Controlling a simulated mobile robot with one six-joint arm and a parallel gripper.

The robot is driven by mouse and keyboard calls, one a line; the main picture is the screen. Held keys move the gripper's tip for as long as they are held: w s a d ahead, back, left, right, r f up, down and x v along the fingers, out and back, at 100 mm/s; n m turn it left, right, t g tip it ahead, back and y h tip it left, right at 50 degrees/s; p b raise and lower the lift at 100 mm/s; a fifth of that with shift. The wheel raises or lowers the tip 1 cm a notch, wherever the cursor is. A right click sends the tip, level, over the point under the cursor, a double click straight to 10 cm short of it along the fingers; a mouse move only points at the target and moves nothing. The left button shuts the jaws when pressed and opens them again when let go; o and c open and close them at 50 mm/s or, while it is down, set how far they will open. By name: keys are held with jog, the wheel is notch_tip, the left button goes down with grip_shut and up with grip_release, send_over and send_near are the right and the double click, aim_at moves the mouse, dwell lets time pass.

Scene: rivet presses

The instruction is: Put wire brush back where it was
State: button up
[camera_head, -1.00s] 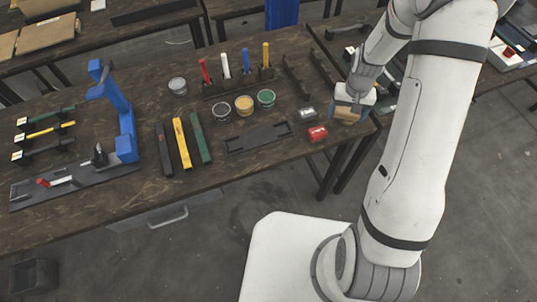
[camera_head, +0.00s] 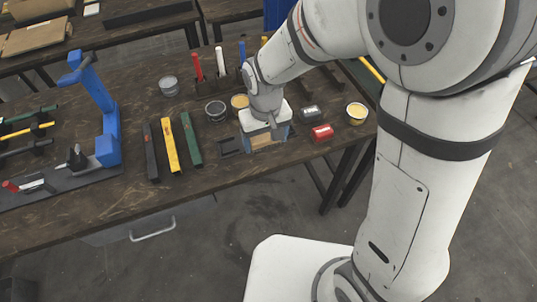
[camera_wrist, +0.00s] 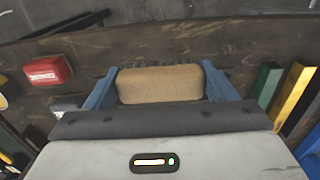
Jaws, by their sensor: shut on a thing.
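The wire brush is a tan wooden block (camera_wrist: 160,84) held between the two blue fingers of my gripper (camera_wrist: 160,92) in the wrist view. Dark bristles show along its far edge.
A red box (camera_head: 321,132) and a grey box (camera_head: 311,113) stand right of my gripper. A can with yellow contents (camera_head: 356,113) is farther right. Black, yellow (camera_head: 169,145) and green (camera_head: 191,139) bars lie to the left, beyond them a blue press (camera_head: 107,120).

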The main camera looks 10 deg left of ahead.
aim_at(266, 159)
jog(key=shift+f, duration=2.95)
jog(key=shift+f, duration=0.2)
jog(key=o, duration=0.9)
jog(key=shift+o, duration=0.2)
jog(key=shift+r, duration=0.15)
